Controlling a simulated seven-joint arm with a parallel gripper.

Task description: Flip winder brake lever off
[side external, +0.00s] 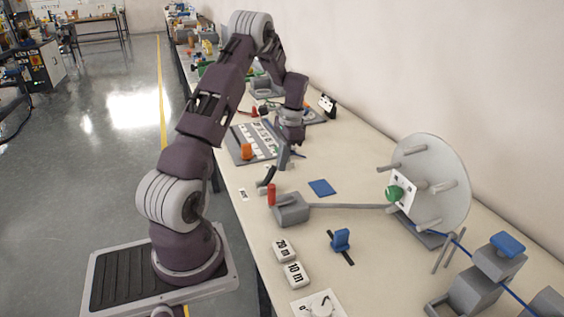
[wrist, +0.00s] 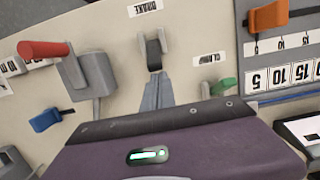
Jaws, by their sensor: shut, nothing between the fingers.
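The brake lever (wrist: 154,52) is a short black handle in a grey bracket, beside a label reading BRAKE (wrist: 142,7) in the wrist view. In the side external view the black lever (side external: 266,177) stands tilted near the table's front edge, behind the red-handled crank. My gripper (side external: 284,160) points down just behind and to the right of the lever there. In the wrist view my gripper's grey fingers (wrist: 157,92) are together and empty, their tips close to the lever's near end. I cannot tell whether they touch it.
A grey box with a red handle (side external: 271,194) stands close in front of the lever. The winder disc (side external: 446,180) with pegs is at the right. A board with an orange slider (side external: 246,152) lies behind. A blue pad (side external: 322,187) lies to the right.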

